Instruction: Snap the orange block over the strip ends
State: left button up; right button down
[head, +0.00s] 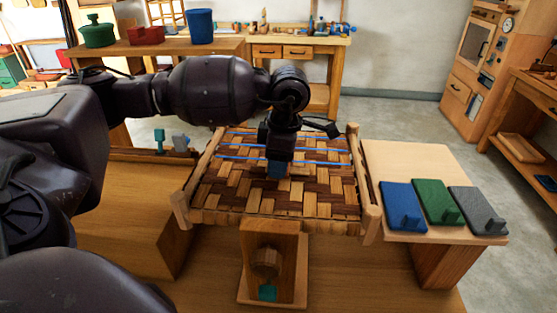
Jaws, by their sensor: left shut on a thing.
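A woven seat (220,190) of light and dark brown strips lies in a wooden frame at the centre of the head view. My left gripper (277,163) points down over the middle of the seat. It is shut on a small dark blue piece (276,169), which is at or just above the weave; I cannot tell if it touches. My arm hides part of the far seat. I cannot make out an orange block. My right gripper is not in view.
Blue (402,206), green (438,201) and grey (478,210) pads with upright tabs lie on a pale board at right. A wooden stand (285,255) with a round knob and teal piece is in front.

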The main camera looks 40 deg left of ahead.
pick_arm(q)
jog(key=shift+f, duration=0.1)
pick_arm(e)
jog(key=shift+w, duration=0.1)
pick_arm(q)
jog(key=o, duration=1.5)
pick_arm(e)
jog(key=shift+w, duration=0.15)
